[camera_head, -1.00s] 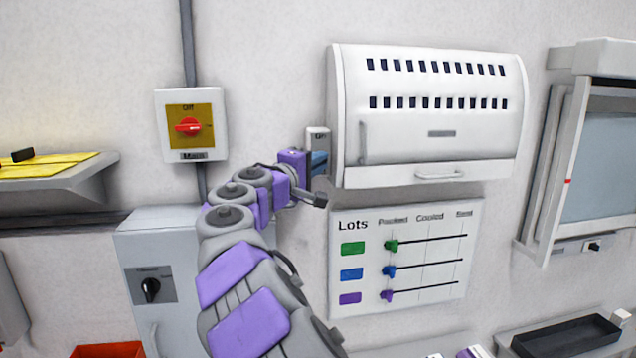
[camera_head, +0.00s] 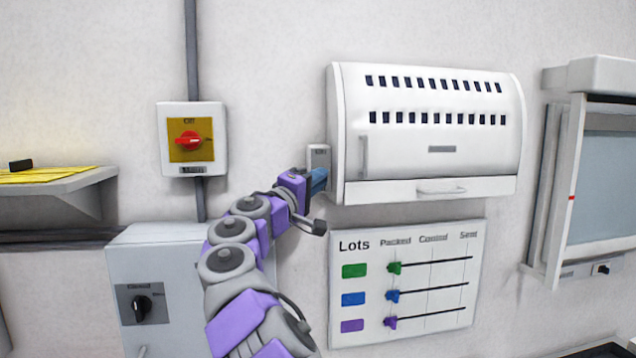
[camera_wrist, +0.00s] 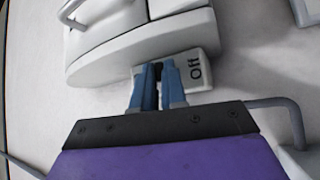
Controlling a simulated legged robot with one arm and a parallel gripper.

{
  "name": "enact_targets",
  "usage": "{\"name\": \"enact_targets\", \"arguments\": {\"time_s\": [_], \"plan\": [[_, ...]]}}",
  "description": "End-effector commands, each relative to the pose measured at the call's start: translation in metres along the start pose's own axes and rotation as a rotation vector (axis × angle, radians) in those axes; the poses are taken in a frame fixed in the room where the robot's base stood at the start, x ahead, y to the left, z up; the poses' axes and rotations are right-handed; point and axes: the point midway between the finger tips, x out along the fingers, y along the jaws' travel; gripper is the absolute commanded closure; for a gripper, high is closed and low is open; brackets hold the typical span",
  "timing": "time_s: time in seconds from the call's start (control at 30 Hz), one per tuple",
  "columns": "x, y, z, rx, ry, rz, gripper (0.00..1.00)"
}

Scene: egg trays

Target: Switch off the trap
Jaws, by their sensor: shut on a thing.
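The trap (camera_head: 440,150) is a white wall cabinet with two rows of dark slots, in the middle of the head view. A small pale switch box (camera_head: 318,155) sits on the wall at its left side. In the wrist view the switch box (camera_wrist: 205,66) bears the label "Off" to the right of my fingers. My gripper (camera_head: 319,182) is at the lower part of the switch box. In the wrist view its blue fingers (camera_wrist: 159,75) are shut on a small dark switch lever (camera_wrist: 158,73), mostly hidden between them.
A red rotary switch on a yellow plate (camera_head: 190,139) is on the wall to the left. A grey cabinet (camera_head: 165,250) with a black knob (camera_head: 141,308) stands below it. A "Lots" board (camera_head: 405,285) hangs under the trap. A glazed cabinet (camera_head: 600,180) is at right.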

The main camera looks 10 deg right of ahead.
Motion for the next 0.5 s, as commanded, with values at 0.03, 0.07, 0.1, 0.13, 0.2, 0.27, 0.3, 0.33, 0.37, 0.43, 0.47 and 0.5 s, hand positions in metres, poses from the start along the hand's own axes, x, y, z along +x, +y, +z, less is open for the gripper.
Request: {"name": "enact_targets", "arguments": {"time_s": [0.03, 0.07, 0.1, 0.13, 0.2, 0.27, 0.3, 0.33, 0.37, 0.43, 0.47, 0.5], "plan": [[-0.0006, -0.0048, -0.0005, -0.002, 0.0, -0.007, 1.0], [-0.0005, -0.0051, -0.0005, -0.002, 0.0, -0.008, 1.0], [-0.0005, -0.0051, -0.0005, -0.002, 0.0, -0.008, 1.0], [-0.0005, -0.0052, -0.0005, -0.002, 0.0, -0.008, 0.87], [-0.0004, -0.0052, -0.0004, -0.003, 0.0, -0.008, 0.8], [-0.0004, -0.0046, -0.0003, -0.002, 0.0, -0.007, 0.78], [-0.0005, -0.0041, -0.0003, -0.002, 0.0, -0.006, 0.78], [-0.0006, -0.0037, -0.0003, -0.002, 0.0, -0.006, 0.78], [-0.0006, -0.0034, -0.0002, -0.002, 0.0, -0.005, 0.78], [-0.0008, -0.0026, -0.0002, -0.002, 0.001, -0.004, 0.78], [-0.0008, -0.0022, -0.0001, -0.002, 0.001, -0.004, 0.78], [-0.0008, -0.0019, 0.0, -0.002, 0.001, -0.003, 0.78]]}}
